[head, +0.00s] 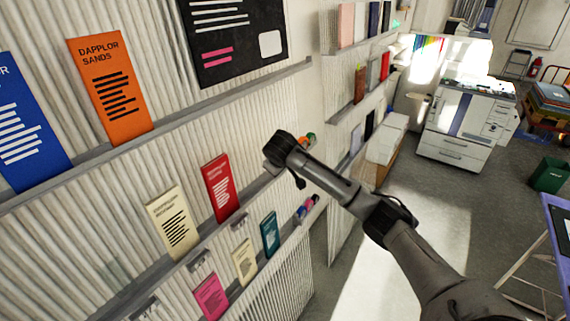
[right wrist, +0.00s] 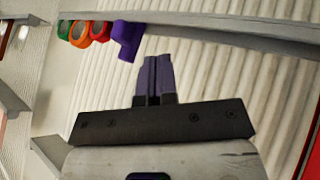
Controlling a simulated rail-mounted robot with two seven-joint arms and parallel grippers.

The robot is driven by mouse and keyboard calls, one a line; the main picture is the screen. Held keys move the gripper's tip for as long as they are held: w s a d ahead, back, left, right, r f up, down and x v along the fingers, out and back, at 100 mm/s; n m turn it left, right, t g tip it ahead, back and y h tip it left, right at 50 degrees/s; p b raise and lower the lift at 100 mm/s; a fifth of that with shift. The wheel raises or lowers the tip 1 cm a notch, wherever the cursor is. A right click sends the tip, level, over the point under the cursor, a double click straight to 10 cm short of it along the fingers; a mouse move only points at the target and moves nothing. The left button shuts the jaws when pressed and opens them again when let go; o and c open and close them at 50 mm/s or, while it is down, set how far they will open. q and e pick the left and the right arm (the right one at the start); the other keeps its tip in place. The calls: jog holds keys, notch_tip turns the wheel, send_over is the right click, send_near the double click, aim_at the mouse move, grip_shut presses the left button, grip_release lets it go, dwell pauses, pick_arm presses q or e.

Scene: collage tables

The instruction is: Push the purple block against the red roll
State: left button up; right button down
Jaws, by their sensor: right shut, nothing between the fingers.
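In the right wrist view a purple block (right wrist: 126,40) sits on a ledge, at the right end of a row of rolls. The red roll (right wrist: 99,32) is just left of it, very close; I cannot tell whether they touch. My right gripper (right wrist: 157,60) is shut and empty. Its fingertips are to the right of the purple block and a little lower in the picture, apparently apart from it. In the head view my right wrist (head: 280,150) is at the wall shelf and hides the fingers and the block. My left gripper is not in view.
An orange roll (right wrist: 80,33) and a green roll (right wrist: 65,28) stand left of the red roll. The ledge (right wrist: 235,35) right of the block is clear. Cards, including a red one (head: 221,187), stand on shelves left of my arm. A copier (head: 465,125) stands farther back.

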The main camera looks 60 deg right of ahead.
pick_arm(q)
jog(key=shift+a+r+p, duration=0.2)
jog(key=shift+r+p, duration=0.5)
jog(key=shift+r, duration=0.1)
pick_arm(e)
jog(key=w+d+f, duration=0.1)
jog(key=d+f, duration=0.3)
jog(key=d, duration=0.2)
jog(key=shift+w+d, duration=0.3)
jog(key=shift+w, duration=0.1)
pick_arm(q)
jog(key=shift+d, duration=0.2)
pick_arm(e)
jog(key=shift+f, duration=0.1)
